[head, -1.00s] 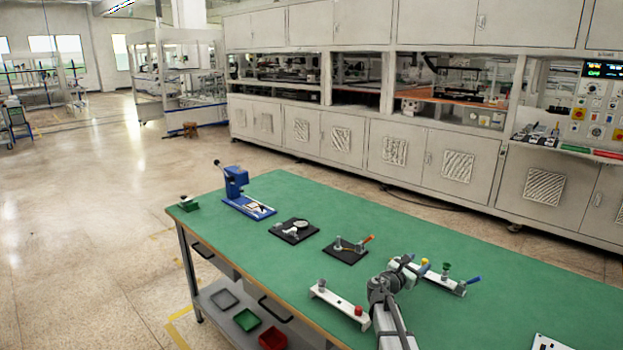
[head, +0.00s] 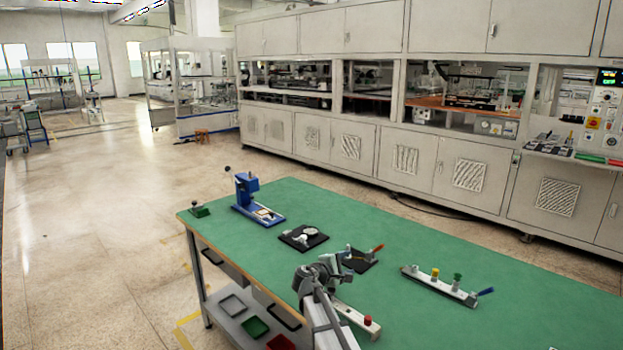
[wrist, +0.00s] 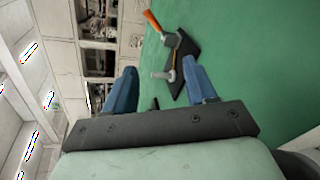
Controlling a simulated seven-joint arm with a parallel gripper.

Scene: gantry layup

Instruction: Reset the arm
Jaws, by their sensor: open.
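My gripper (wrist: 160,72) is open and empty, its two blue fingers apart in the wrist view. In the head view my arm reaches over the front edge of the green table (head: 540,320), left of the pale bar with the red knob. The gripper's fingertips are hard to make out there. Beyond the fingers in the wrist view lies a black plate (wrist: 185,62) with a grey post and an orange handle (wrist: 153,20). The same plate (head: 362,262) is partly behind my arm in the head view.
A pale bar with a red knob (head: 367,321) is right beside my arm. Another pale bar (head: 430,282) has yellow and green knobs and a blue handle. A black plate with a round part (head: 303,239) and a blue press (head: 246,192) stand farther left. The table's right is clear.

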